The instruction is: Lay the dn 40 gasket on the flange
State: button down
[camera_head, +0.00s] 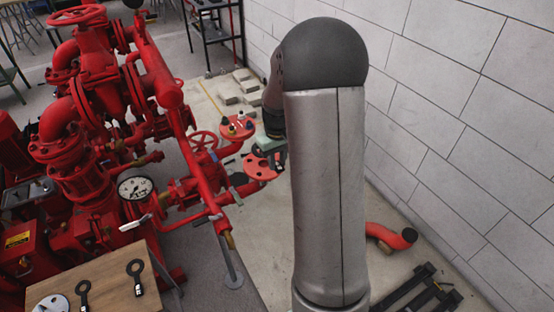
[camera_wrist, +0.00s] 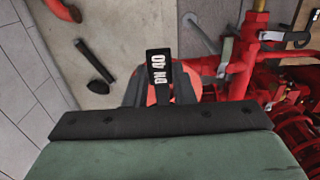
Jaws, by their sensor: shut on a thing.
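My gripper (camera_wrist: 160,92) is shut on the dn 40 gasket (camera_wrist: 159,76). The gasket's black tab with white "DN 40" lettering shows between the grey fingers in the wrist view; its ring cannot be made out. The red flange (camera_wrist: 187,86) shows partly behind the tab and fingers. In the head view my gripper (camera_head: 278,157) is beside and over the right edge of a red, round flange with bolt holes (camera_head: 260,167). The held gasket is not clear there, and I cannot tell whether it touches the flange.
A second red flange (camera_head: 238,127) with small coloured parts on it stands just behind. Red pump pipework (camera_head: 200,175) fills the left. Black tabbed gaskets (camera_head: 135,272) lie on a wooden table (camera_head: 110,290) at front left. A red pipe elbow (camera_head: 391,237) lies on the floor near the wall.

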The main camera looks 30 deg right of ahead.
jog(key=shift+f+b, duration=1.75)
jog(key=shift+f, duration=0.85)
jog(key=shift+f+b, duration=0.5)
jog(key=shift+f, duration=0.05)
jog(key=c, duration=1.1)
grip_release()
jog(key=shift+c, duration=0.2)
notch_tip(320, 180, up, 18)
jog(key=b, duration=0.1)
jog(key=shift+f, duration=0.25)
